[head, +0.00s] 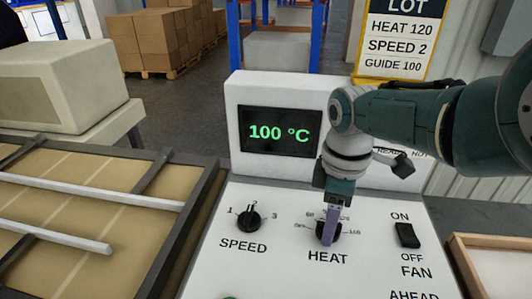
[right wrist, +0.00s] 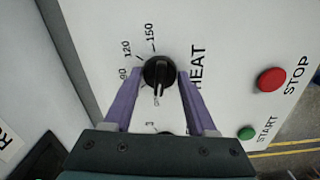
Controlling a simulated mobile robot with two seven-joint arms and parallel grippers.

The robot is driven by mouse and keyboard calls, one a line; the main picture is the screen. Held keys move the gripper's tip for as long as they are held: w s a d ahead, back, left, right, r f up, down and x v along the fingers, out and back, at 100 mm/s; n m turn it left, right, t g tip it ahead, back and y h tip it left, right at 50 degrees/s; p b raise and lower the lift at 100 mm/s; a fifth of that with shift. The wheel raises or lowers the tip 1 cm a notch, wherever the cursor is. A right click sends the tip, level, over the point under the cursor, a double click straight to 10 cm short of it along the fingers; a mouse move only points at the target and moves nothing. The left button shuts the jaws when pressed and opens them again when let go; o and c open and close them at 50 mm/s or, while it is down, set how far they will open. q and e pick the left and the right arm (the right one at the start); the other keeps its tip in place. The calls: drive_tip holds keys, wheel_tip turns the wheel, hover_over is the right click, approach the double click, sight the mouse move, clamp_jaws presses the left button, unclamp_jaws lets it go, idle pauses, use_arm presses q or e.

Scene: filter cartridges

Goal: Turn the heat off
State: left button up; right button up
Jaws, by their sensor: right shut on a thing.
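The black heat knob (head: 338,234) sits on the white control panel (head: 275,270), above the word HEAT. My right gripper (head: 331,226) reaches down onto it and hides part of its dial. In the right wrist view the purple fingers of the gripper (right wrist: 159,78) are shut on the heat knob (right wrist: 160,70), one on each side. There its white pointer line faces the bottom of the picture, toward the partly hidden OFF mark and away from 120 and 150. The display (head: 280,131) reads 100 °C in green. My left gripper is not in view.
The speed knob (head: 249,221) is left of the heat knob and the fan switch (head: 407,235) right of it. A red stop button (right wrist: 272,80) and green start button (right wrist: 246,133) are nearby. A lot sign (head: 400,40) reads heat 120. A framed conveyor (head: 140,230) lies left.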

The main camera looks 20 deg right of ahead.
drive_tip(key=o, duration=1.4)
drive_tip(key=shift+c, duration=0.2)
drive_tip(key=shift+r, duration=0.1)
wheel_tip(320, 180, up, 9)
drive_tip(key=p, duration=0.7)
drive_tip(key=shift+r, duration=0.4)
